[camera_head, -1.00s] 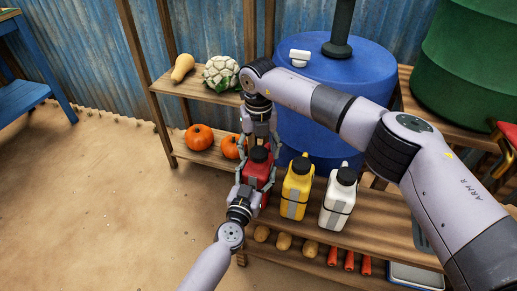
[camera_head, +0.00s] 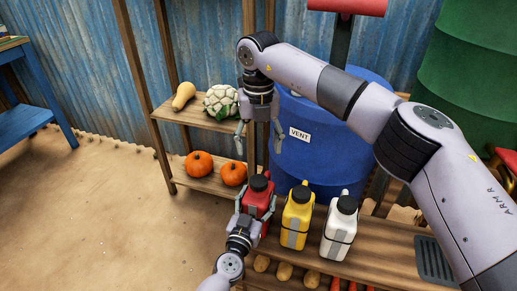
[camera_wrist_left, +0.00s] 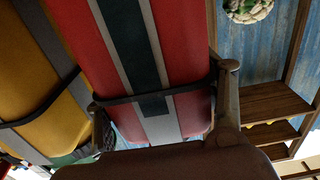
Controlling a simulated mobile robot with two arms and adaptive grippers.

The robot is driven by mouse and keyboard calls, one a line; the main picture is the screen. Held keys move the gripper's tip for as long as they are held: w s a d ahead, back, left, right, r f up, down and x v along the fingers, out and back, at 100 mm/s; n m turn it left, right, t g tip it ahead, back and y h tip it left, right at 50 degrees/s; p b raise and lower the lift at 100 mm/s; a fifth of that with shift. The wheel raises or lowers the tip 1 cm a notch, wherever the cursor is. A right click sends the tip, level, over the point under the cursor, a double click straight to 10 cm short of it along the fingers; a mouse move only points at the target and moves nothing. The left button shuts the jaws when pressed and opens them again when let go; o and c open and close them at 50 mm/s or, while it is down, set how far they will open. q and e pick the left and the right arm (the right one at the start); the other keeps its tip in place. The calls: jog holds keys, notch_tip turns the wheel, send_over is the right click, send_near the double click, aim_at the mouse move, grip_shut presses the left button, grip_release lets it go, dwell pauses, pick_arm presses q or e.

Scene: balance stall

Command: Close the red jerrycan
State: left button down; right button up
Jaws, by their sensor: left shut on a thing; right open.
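Whether the cap is tight cannot be told. My left gripper (camera_head: 246,213) is shut on the can's lower body from the front. In the left wrist view its fingers (camera_wrist_left: 165,112) lie on both sides of the red jerrycan (camera_wrist_left: 185,50), which has grey and dark stripes and a dark band. My right gripper (camera_head: 259,142) is open and empty above the cap, apart from it, pointing down.
A yellow jerrycan (camera_head: 298,214) and a white jerrycan (camera_head: 339,229) stand close on the right. Pumpkins (camera_head: 199,164) and a cauliflower (camera_head: 221,101) lie on shelves to the left. A blue barrel (camera_head: 325,150) stands behind.

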pick_arm(q)
jog(key=shift+c, duration=1.6)
grip_release()
jog(key=v, duration=1.2)
